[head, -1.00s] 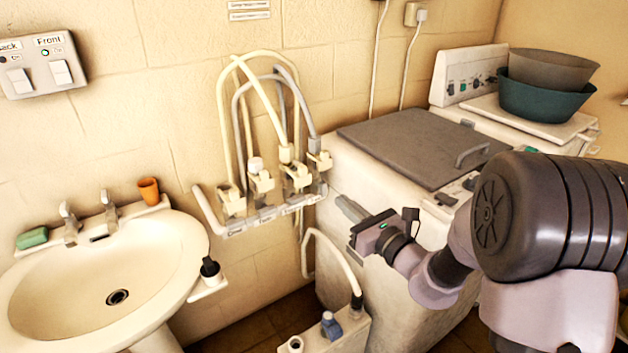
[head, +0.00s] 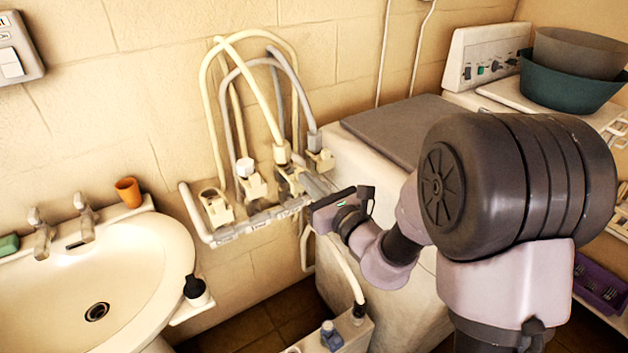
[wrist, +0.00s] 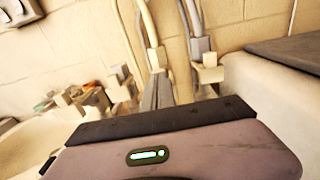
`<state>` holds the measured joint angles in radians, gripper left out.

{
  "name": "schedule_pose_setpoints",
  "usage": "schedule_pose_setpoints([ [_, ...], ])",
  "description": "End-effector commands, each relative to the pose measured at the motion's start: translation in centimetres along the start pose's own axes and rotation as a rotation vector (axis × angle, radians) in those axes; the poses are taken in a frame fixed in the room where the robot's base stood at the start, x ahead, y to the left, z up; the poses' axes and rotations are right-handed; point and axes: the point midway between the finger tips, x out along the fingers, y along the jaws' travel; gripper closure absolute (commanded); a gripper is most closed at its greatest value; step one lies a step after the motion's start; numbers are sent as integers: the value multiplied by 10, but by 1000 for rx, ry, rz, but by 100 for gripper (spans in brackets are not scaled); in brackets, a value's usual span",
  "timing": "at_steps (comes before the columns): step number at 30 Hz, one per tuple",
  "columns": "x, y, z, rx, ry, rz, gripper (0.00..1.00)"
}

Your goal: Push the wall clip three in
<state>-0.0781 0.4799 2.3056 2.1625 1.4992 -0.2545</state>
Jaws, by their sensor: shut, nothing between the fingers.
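Several cream wall clips stand in a row on a pale rail (head: 235,229) low on the wall, with hoses arching above. The third clip from the left (head: 283,176) holds a cream hose (head: 262,105) and is partly hidden by my gripper. My gripper (head: 306,182) is shut and empty, its fingertips close in front of this clip. Whether they touch it I cannot tell. In the wrist view the grey fingers (wrist: 165,92) point up at the foot of the cream hose and cover most of the third clip. The fourth clip (wrist: 207,72) shows just right of them.
A white washbasin (head: 150,265) with taps and an orange cup (head: 128,192) stands left. A white machine with a grey lid (head: 400,130) is close on the right. A hose bends up from a pale box (head: 335,335) below my gripper.

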Motion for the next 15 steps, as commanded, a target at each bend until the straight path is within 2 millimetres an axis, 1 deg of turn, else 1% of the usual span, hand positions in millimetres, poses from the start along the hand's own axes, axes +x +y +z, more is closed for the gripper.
schedule_pose_setpoints([
  [7, 3, 0, 1, 0, 0, 1, 100],
  [12, 29, 0, 3, 0, 1, 2, 100],
  [15, 40, 0, 2, 0, 0, 2, 100],
])
